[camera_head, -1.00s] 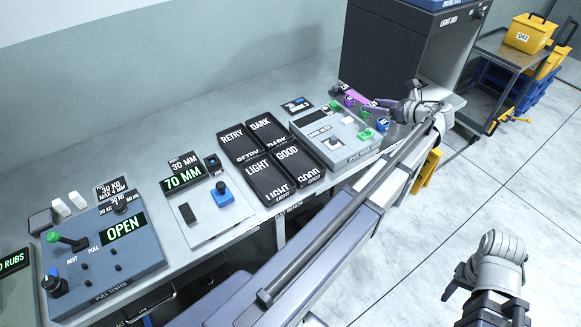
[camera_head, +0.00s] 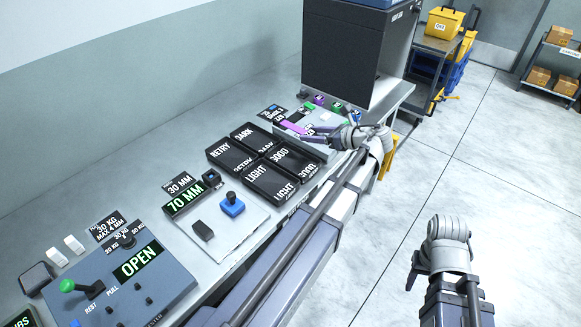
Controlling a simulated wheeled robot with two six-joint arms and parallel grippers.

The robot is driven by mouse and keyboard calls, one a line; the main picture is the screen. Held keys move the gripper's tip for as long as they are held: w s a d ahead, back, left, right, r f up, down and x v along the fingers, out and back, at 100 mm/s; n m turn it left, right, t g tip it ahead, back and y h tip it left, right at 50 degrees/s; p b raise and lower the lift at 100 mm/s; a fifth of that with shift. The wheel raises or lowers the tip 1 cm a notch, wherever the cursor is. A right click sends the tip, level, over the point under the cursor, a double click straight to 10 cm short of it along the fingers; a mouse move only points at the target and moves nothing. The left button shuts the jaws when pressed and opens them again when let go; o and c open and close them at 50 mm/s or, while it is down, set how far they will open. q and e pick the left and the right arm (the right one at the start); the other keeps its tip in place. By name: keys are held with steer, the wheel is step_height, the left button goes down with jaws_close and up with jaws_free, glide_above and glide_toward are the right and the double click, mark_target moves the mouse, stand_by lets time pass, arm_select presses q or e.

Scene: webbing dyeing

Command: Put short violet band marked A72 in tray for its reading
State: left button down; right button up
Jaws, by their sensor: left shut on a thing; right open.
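A short violet band (camera_head: 293,128) shows at the tips of my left gripper (camera_head: 308,137), over the grey meter device at the back of the bench. My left gripper is shut on it; its mark is too small to read. Four dark trays lie to the left of the gripper: RETRY (camera_head: 222,149), DARK (camera_head: 242,131), LIGHT (camera_head: 256,173) and GOOD (camera_head: 278,150). The trays look empty. My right gripper (camera_head: 415,278) is open and empty, over the floor at the right.
The grey device (camera_head: 322,122) stands beside the trays, with green, violet and blue items behind it. A black light box (camera_head: 345,55) stands at the far end. A gauge reading 70 MM (camera_head: 186,200) and a pull tester reading OPEN (camera_head: 138,262) are nearer.

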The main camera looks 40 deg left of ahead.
mark_target(313, 171)
arm_select(q)
steer(key=s+f+b, duration=0.1)
steer(key=f+b, duration=0.2)
steer(key=s+d+f+b, duration=0.1)
steer(key=f+b, duration=0.2)
steer(key=f, duration=0.1)
steer(key=s+d+f+b, duration=0.1)
steer(key=f+b, duration=0.2)
steer(key=b, duration=0.1)
steer(key=shift+s+f, duration=0.2)
steer(key=shift+f, duration=0.25)
steer(key=shift+s, duration=0.15)
steer(key=shift+s+d+f+b, duration=0.15)
steer(key=shift+f+b, duration=0.2)
steer(key=shift+b, duration=0.4)
steer(key=shift+c, duration=1.9)
jaws_free()
steer(key=shift+o, duration=0.7)
steer(key=shift+r, duration=0.15)
steer(key=shift+r+p, duration=0.3)
steer(key=shift+p, duration=0.2)
steer(key=shift+w+p+v, duration=0.1)
steer(key=shift+p+v, duration=1.1)
steer(key=shift+v, duration=1.7)
steer(key=shift+w+p+v, duration=0.15)
steer(key=shift+p+v, duration=1.05)
steer(key=shift+v, duration=1.7)
